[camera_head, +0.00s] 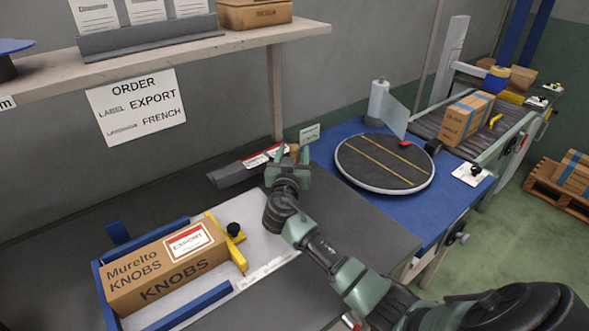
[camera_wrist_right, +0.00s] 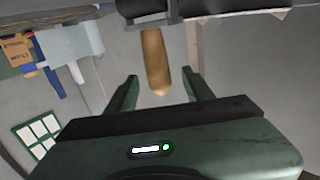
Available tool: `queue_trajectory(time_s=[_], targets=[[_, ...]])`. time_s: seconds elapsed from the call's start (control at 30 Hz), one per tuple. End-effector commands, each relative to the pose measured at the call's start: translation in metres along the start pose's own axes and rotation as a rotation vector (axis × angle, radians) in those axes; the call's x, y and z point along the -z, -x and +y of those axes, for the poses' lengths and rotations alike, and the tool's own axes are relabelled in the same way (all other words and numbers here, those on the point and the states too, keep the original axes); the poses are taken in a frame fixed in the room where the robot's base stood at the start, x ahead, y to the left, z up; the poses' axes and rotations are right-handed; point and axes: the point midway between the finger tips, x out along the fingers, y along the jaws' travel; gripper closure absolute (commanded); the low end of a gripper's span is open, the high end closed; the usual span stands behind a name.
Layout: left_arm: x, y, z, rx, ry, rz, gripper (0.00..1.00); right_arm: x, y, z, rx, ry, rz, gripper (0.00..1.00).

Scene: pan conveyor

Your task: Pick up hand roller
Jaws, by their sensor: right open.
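The hand roller shows in the right wrist view as a tan wooden handle (camera_wrist_right: 155,62), its end pointing towards my right gripper. The handle meets a dark frame at the top edge of that view. In the head view only a bit of its brown handle (camera_head: 295,149) shows, by my right gripper (camera_head: 288,154), which hides most of the roller. The right gripper also shows in the wrist view (camera_wrist_right: 163,80). Its fingers are open, one on each side of the handle's end, with a gap on both sides. My left gripper is not in view.
A dark holder (camera_head: 232,176) with a red-and-white label lies behind the gripper. A KNOBS carton (camera_head: 150,285) sits in a blue-edged fixture (camera_head: 180,318) at the left. A round turntable (camera_head: 360,178) and a conveyor (camera_head: 430,122) stand right. A shelf (camera_head: 210,47) overhangs the bench.

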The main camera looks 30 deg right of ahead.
Motion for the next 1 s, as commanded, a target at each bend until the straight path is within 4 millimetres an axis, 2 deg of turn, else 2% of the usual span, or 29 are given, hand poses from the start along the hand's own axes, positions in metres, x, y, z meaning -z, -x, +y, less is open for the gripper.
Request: queue_trajectory(time_s=[0.2, 0.3, 0.57, 0.77, 1.0], targets=[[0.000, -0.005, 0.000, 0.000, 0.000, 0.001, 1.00, 0.000, -0.034, 0.000, -0.001, 0.002, 0.002, 0.48], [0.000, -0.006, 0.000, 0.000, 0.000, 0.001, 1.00, -0.001, -0.043, 0.000, 0.000, 0.000, 0.000, 0.48], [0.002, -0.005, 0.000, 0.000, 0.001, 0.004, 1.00, -0.001, -0.046, 0.000, 0.000, -0.001, -0.001, 0.48], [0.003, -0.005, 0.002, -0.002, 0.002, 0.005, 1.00, -0.001, -0.046, 0.000, 0.000, -0.001, -0.001, 1.00], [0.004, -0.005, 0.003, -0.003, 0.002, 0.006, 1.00, 0.000, -0.046, 0.000, 0.000, -0.001, 0.000, 1.00]])
